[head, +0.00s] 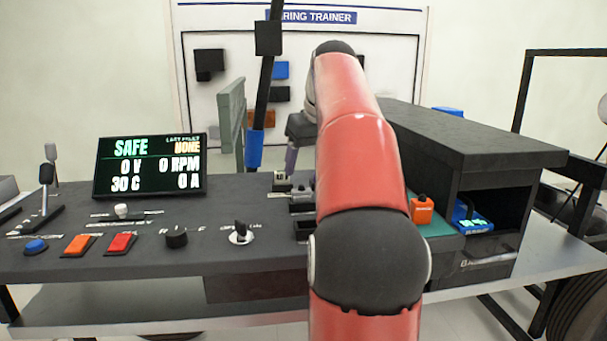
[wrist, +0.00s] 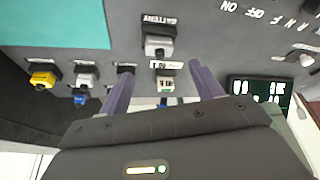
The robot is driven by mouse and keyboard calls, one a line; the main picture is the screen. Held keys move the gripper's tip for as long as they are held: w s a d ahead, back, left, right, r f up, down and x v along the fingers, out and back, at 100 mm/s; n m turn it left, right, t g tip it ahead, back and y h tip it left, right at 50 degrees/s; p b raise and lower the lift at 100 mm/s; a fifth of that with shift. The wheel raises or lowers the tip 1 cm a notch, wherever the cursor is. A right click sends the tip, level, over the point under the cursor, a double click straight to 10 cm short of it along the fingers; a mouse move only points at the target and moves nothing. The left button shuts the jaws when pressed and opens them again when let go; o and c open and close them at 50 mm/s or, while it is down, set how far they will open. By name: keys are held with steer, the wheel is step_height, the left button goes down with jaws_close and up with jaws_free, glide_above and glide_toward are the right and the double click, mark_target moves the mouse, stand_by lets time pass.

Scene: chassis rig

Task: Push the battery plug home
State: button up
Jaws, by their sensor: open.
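The battery plug (wrist: 158,46) is a light grey block at the dark socket under the BATTERY label (wrist: 158,20) in the wrist view. I cannot tell how deep it sits. In the head view, my gripper shows only partly, left of my red arm, above small connectors (head: 300,198) on the console; the arm hides the rest.
A second grey connector (wrist: 165,84) shows between the fingers. A yellow plug (wrist: 42,79) and another grey one (wrist: 86,80) lie left. The console display (head: 150,165) reads SAFE, 0 V. A dark housing (head: 470,150) stands right of my arm, near an orange plug (head: 421,210).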

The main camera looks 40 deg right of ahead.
steer(key=p+v, duration=0.1)
steer(key=v, duration=0.4)
steer(key=shift+n, duration=0.4)
steer(key=s+a+f, duration=0.1)
steer(key=a+f, duration=0.1)
steer(key=a, duration=0.4)
steer(key=s+a+f, duration=0.1)
steer(key=a+f, duration=0.2)
steer(key=a, duration=0.3)
steer(key=s+a+f, duration=0.1)
steer(key=a+f, duration=0.2)
steer(key=a, duration=0.4)
steer(key=shift+s+f, duration=0.1)
steer(key=shift+f, duration=0.1)
steer(key=s+a+f, duration=0.5)
steer(key=s+f, duration=0.1)
steer(key=f, duration=0.3)
steer(key=s+a+f+n+t, duration=0.1)
steer(key=s+a+f, duration=0.3)
steer(key=f, duration=0.5)
steer(key=s, duration=0.2)
steer(key=shift+s+a+y, duration=0.3)
steer(key=shift+s+a, duration=0.05)
steer(key=shift+a, duration=0.05)
